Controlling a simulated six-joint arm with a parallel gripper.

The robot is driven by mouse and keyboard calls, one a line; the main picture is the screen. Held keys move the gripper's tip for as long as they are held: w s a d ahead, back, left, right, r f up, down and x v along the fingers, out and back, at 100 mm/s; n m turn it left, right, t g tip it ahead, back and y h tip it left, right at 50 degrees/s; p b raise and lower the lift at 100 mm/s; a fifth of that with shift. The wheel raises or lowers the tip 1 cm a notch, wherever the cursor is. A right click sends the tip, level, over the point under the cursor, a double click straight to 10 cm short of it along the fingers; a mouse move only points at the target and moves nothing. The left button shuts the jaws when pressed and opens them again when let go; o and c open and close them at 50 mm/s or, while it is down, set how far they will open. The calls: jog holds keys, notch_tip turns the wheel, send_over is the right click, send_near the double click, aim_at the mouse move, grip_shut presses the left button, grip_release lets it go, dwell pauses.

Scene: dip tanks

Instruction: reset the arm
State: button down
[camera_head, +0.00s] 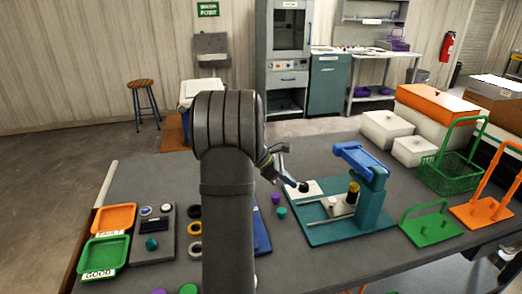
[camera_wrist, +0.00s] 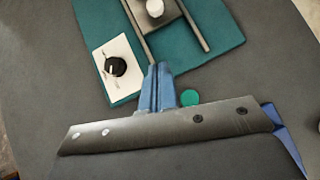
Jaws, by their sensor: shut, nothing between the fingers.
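My gripper (camera_head: 284,170) is at the end of my arm, over the middle of the table, left of the teal press fixture (camera_head: 320,232). In the wrist view its blue fingers (camera_wrist: 158,85) are together, with nothing seen between them. The fixture's teal base (camera_wrist: 228,30) lies beyond the fingertips. On it are a white plate (camera_wrist: 104,72) with a black knob (camera_wrist: 116,66), two rods and a white cylinder (camera_wrist: 155,8). A small green round piece (camera_wrist: 190,97) lies just right of the fingers. The gap between fingertips and table is hard to judge.
A green tray (camera_head: 82,262), an orange tray (camera_head: 101,217) and a button box (camera_head: 167,254) are at left. Small purple (camera_head: 276,197) and teal (camera_head: 281,211) pieces lie near the fixture. Green (camera_head: 430,232) and orange (camera_head: 466,214) racks and a green basket (camera_head: 432,181) stand right.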

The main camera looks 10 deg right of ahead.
jog(key=x, duration=1)
jog(key=shift+s+d+f, duration=0.1)
jog(key=shift+d, duration=0.2)
jog(key=shift+s+d, duration=0.25)
jog(key=shift+d, duration=0.8)
jog(key=shift+s+d, duration=0.15)
jog(key=shift+d, duration=0.4)
